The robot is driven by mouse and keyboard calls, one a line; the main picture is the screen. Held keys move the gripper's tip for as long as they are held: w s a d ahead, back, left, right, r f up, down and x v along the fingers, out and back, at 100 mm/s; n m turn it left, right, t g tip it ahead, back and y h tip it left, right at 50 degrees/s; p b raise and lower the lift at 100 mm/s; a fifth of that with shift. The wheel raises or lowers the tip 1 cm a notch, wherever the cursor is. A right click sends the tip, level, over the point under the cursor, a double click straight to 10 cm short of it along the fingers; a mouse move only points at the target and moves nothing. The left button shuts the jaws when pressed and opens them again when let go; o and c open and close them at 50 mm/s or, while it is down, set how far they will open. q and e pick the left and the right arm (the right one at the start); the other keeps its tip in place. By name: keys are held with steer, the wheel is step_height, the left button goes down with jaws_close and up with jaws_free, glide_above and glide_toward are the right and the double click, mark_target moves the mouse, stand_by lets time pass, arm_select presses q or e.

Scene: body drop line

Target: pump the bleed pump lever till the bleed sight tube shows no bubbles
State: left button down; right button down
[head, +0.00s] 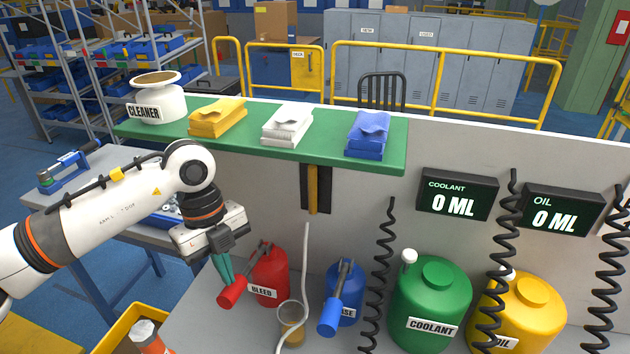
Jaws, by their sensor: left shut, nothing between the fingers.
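The red bleed pump (271,283), labelled BLEED, stands on the grey bench. Its lever (233,292) slopes down to the left and ends in a thick red grip. My left gripper (226,279) is shut with nothing between its teal fingers. It points down just above the lever's grip; whether it touches cannot be told. A pale, thin tube (305,256) runs down beside the pump to a clear jar (291,312) with amber liquid at the bottom. This looks like the bleed sight tube; bubbles are too small to make out. My right gripper is not in view.
A blue pump (345,298) with its own lever stands right of the jar. Green COOLANT (432,293) and yellow OIL (533,302) containers stand further right among black coiled hoses. A green shelf (340,158) with cloths and a cleaner pot overhangs the bench.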

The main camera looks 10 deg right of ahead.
arm_select(q)
steer(key=shift+r, duration=0.1)
stand_by(0.5)
step_height(320, 180, up, 6)
steer(key=p, duration=0.3)
stand_by(0.5)
